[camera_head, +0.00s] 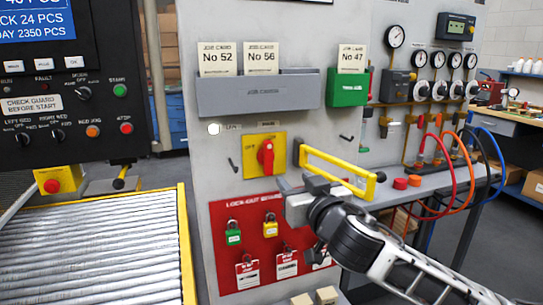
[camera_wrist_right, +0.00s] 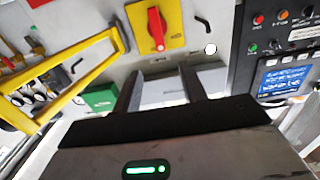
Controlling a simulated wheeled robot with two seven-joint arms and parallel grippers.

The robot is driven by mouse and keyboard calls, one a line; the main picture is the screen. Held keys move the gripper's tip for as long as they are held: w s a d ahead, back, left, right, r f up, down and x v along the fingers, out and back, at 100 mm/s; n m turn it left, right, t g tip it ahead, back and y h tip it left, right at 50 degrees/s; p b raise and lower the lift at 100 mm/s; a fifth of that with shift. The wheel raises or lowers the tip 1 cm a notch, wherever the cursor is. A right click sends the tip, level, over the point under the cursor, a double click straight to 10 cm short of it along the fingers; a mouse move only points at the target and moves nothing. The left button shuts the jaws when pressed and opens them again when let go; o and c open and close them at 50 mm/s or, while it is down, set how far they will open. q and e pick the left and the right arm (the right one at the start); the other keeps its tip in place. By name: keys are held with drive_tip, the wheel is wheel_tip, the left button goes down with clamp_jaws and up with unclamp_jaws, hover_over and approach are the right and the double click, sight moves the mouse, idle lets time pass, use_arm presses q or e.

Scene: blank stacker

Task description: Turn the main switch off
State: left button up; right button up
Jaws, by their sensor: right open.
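The main switch is a red rotary handle (camera_head: 266,157) on a yellow plate (camera_head: 250,168) on the grey cabinet front. The handle stands roughly upright, and an OFF marking shows to its left on the plate. In the right wrist view the red handle (camera_wrist_right: 156,28) and yellow plate (camera_wrist_right: 176,12) are at the top, beyond the fingertips. My right gripper (camera_head: 284,188) is just below and right of the switch, apart from it. In the right wrist view its two fingers (camera_wrist_right: 162,76) are spread with nothing between them. My left gripper is not in view.
A yellow bar handle (camera_head: 335,166) sticks out right of the switch, close to my right gripper. A red lockout board (camera_head: 228,270) with padlocks and tags is below. Grey (camera_head: 255,95) and green (camera_head: 347,92) card holders are above. A roller conveyor (camera_head: 90,255) is at left.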

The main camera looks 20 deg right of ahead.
sight(269, 151)
drive_tip(key=w, duration=0.5)
drive_tip(key=w+p, duration=0.1)
drive_tip(key=w, duration=0.4)
drive_tip(key=w+p, duration=0.1)
drive_tip(key=w, duration=0.5)
drive_tip(key=shift+a+r, duration=0.2)
drive_tip(key=shift+r, duration=0.1)
clamp_jaws()
